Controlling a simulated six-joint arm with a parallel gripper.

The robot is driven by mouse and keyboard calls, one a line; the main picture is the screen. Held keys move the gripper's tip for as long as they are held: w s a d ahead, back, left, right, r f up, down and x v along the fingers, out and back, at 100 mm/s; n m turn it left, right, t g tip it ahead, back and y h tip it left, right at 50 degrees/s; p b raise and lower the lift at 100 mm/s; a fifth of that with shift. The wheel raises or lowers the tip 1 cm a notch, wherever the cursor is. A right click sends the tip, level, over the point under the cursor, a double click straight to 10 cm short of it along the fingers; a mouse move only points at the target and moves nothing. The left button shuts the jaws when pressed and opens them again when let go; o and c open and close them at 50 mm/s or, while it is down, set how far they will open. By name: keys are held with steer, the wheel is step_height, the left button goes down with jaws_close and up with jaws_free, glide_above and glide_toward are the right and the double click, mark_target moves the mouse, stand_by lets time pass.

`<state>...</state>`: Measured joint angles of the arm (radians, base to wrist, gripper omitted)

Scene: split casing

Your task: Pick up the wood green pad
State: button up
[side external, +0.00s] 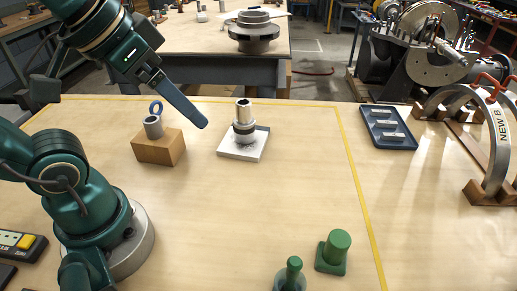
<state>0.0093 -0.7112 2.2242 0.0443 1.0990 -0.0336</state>
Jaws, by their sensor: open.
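Two green pieces stand near the front edge of the wooden table. One is a short, thick green cylinder on a square green base (336,252); it looks most like the green pad, though I cannot be sure. The other is a slimmer green knob piece (291,272) to its left, with its dark lower part cut by the picture's bottom edge. My gripper (190,108) is open at the upper left, well above the table and far from both green pieces. A long blue finger shows, pointing down to the right; the other finger is not clearly seen.
A wooden block (160,149) carries a grey sleeve and blue ring. A white plate (243,153) holds an upright metal shaft part. A blue tray (387,139) holds metal pieces; curved casing parts (497,150) stand right.

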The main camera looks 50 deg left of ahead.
steer(key=w+a+r+t+y, duration=0.1)
steer(key=w+t, duration=0.1)
steer(key=w, duration=0.2)
steer(key=w+a+r+t+y, duration=0.1)
steer(key=w+a+r+t, duration=0.1)
steer(key=w, duration=0.2)
steer(key=w+d+r+m+t, duration=0.2)
steer(key=w, duration=0.4)
steer(key=m+g+h, duration=0.7)
steer(key=m+h, duration=0.4)
steer(key=h, duration=0.4)
glide_above(330, 240)
step_height(330, 240, down, 6)
steer(key=r, duration=0.1)
steer(key=f, duration=1.1)
steer(key=a+f, duration=0.1)
steer(key=f, duration=0.5)
steer(key=shift+w+f, duration=0.15)
steer(key=shift+w, duration=0.15)
steer(key=shift+w+d+f+t, duration=0.1)
steer(key=shift+d+f+t, duration=0.2)
steer(key=shift+d+f, duration=0.05)
steer(key=shift+x, duration=2.25)
